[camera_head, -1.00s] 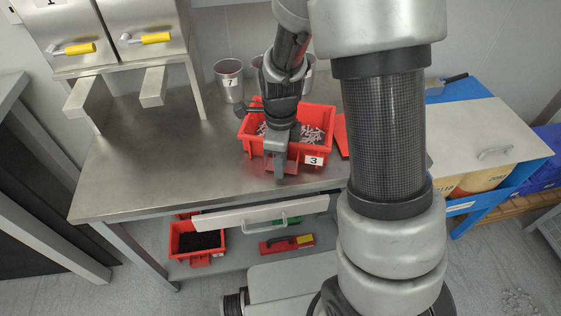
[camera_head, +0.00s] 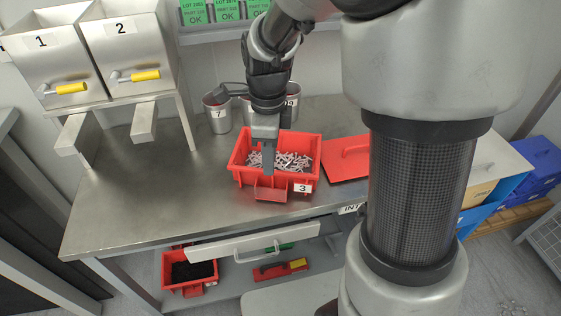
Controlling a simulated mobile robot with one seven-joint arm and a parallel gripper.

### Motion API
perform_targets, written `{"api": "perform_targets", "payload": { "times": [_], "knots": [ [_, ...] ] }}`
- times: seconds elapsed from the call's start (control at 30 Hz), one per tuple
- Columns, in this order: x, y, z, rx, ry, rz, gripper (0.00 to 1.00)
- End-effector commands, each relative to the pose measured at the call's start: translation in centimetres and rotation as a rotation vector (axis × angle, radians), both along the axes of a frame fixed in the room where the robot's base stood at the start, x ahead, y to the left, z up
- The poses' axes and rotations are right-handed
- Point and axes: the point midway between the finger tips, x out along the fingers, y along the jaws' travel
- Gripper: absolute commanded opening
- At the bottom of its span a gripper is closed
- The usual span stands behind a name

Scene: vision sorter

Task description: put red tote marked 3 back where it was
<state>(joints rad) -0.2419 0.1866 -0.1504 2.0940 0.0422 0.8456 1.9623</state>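The red tote marked 3 (camera_head: 238,172) stands upright on the steel bench, full of small pale metal parts. Its white label 3 is at the right of its front wall, and a red front handle sticks out below my gripper. My gripper (camera_head: 268,172) points down at the middle of the tote's front wall, its fingers overlapping the wall and the handle. One finger hides the other, so I cannot tell whether it is shut on the tote.
A red lid with a handle (camera_head: 347,160) lies right of the tote. Metal cups (camera_head: 217,115) stand behind, and hoppers 1 and 2 (camera_head: 130,45) at left. The bench's left part (camera_head: 130,200) is clear.

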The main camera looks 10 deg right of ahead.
Motion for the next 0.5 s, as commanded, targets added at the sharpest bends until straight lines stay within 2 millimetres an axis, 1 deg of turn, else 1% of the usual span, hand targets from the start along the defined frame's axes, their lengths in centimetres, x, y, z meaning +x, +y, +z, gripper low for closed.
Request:
{"api": "perform_targets", "payload": {
  "times": [0.03,0.07,0.17,0.2,0.27,0.3,0.4,0.5],
  "knots": [
    [-0.4,-0.2,1.3,0.006,-0.025,0.066,0.21],
    [-0.8,-0.4,2.2,0.009,-0.042,0.127,0.21],
    [-2.7,-1.1,5.6,0.003,-0.122,0.408,0.21],
    [-3.7,-1.4,7.1,-0.012,-0.160,0.544,0.21],
    [-5.4,-1.9,9.0,-0.050,-0.215,0.760,0.21],
    [-6.5,-2.2,10.2,-0.084,-0.250,0.903,0.21],
    [-9.3,-3.0,12.3,-0.193,-0.312,1.232,0.21],
    [-11.6,-3.6,13.5,-0.311,-0.337,1.504,0.21]
  ]
}}
